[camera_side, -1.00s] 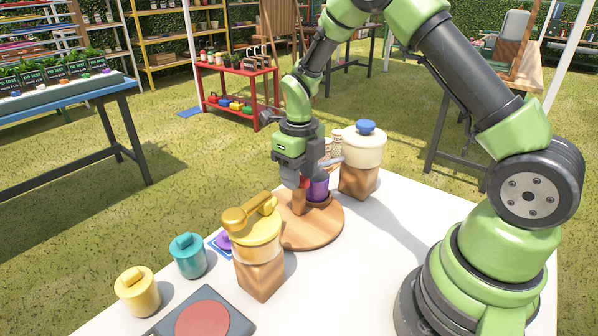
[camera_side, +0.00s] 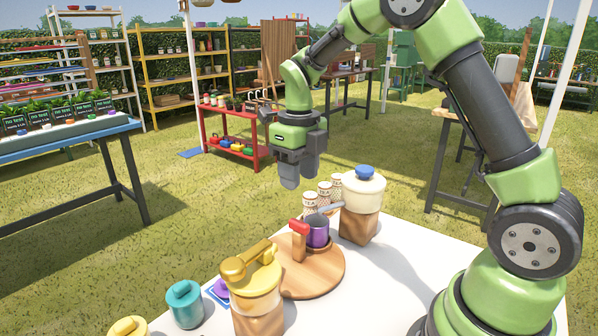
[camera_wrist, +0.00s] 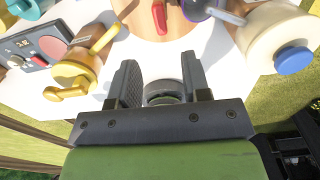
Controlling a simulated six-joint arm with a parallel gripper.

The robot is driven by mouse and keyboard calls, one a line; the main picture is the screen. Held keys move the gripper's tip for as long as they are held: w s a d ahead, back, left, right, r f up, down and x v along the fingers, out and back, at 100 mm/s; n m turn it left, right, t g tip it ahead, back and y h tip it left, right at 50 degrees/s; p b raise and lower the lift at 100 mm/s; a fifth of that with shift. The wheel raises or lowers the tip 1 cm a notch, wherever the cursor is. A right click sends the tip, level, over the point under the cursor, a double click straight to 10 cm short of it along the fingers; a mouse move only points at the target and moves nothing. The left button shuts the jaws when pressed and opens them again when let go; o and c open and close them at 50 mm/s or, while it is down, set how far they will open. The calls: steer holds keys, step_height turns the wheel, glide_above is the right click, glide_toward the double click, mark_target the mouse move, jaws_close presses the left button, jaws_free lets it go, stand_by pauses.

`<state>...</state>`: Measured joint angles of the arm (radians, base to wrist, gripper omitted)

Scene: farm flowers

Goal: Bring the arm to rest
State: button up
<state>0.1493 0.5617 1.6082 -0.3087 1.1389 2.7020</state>
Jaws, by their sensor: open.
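My gripper (camera_side: 300,180) hangs above and behind the far edge of the white table in the side view, pointing down. Its jaws are apart and empty; in the wrist view the two fingers (camera_wrist: 158,85) stand open with nothing between them. A round wooden board (camera_side: 325,275) lies below it on the table. On the board stand a purple cup (camera_side: 317,232) and a wooden post with a red top (camera_side: 299,243). My gripper touches neither of them.
A cream jar with a blue knob (camera_side: 362,195) stands right of the board, and a yellow-topped one (camera_side: 252,280) front left. Several patterned shakers (camera_side: 324,192) stand at the back. Teal (camera_side: 185,303) and yellow (camera_side: 130,327) canisters are at the left. A red shelf (camera_side: 232,140) stands farther off.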

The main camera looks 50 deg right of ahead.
steer(key=s+a+r+n+t, duration=0.2)
steer(key=s+r+n, duration=0.2)
steer(key=n, duration=0.6)
steer(key=s+a+r+n+t+y, duration=0.1)
steer(key=s+a+r+n+t, duration=0.1)
steer(key=s+n, duration=0.6)
steer(key=s+a+r+n+t+y, duration=0.1)
steer(key=s+a+r+n+t, duration=0.2)
steer(key=n, duration=1.1)
steer(key=s+r, duration=0.2)
steer(key=s, duration=0.2)
steer(key=shift+a+r, duration=0.3)
steer(key=shift+a, duration=0.05)
